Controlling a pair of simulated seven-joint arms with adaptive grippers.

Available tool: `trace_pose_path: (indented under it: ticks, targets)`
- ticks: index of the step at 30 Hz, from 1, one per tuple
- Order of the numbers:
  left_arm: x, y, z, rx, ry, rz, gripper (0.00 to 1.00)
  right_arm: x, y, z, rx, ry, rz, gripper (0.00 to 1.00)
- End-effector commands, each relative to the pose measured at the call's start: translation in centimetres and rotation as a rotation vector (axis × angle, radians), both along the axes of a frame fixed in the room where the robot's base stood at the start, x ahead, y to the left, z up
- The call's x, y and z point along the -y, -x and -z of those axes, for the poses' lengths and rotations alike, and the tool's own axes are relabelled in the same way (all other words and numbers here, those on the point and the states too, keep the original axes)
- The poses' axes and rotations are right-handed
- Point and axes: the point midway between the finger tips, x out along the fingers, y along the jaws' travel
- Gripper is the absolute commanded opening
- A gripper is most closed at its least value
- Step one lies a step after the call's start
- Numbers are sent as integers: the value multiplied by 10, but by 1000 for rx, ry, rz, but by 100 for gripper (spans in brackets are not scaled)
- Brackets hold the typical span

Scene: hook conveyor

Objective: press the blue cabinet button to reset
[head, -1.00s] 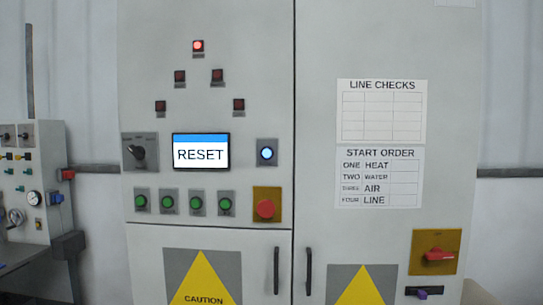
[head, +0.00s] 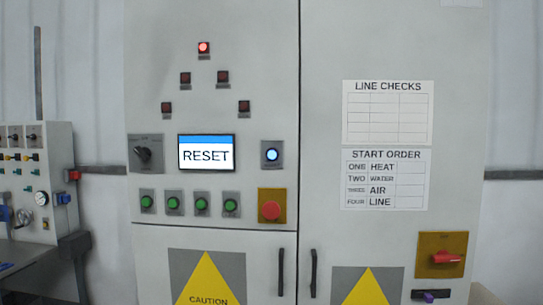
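The blue button (head: 271,155) glows on a grey plate on the left door of the cabinet (head: 390,50). It sits to the right of a screen (head: 206,153) that reads RESET. Neither of my grippers shows in the head view. Nothing covers the button.
A red mushroom button (head: 270,210) on a yellow plate is below the blue button. Several green buttons (head: 173,203) and a black rotary switch (head: 144,154) are on the left. One top lamp (head: 204,48) is lit red. A side panel (head: 35,175) stands at far left.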

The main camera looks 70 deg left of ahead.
Motion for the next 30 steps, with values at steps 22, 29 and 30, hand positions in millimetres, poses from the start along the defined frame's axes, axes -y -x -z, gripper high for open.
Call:
trace_pose_path:
  ticks: [22, 29, 30]
  targets:
    - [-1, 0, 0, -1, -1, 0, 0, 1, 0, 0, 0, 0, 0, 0]
    - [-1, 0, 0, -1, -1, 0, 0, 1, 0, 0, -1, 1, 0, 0]
    - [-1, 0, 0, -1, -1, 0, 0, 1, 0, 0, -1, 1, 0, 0]
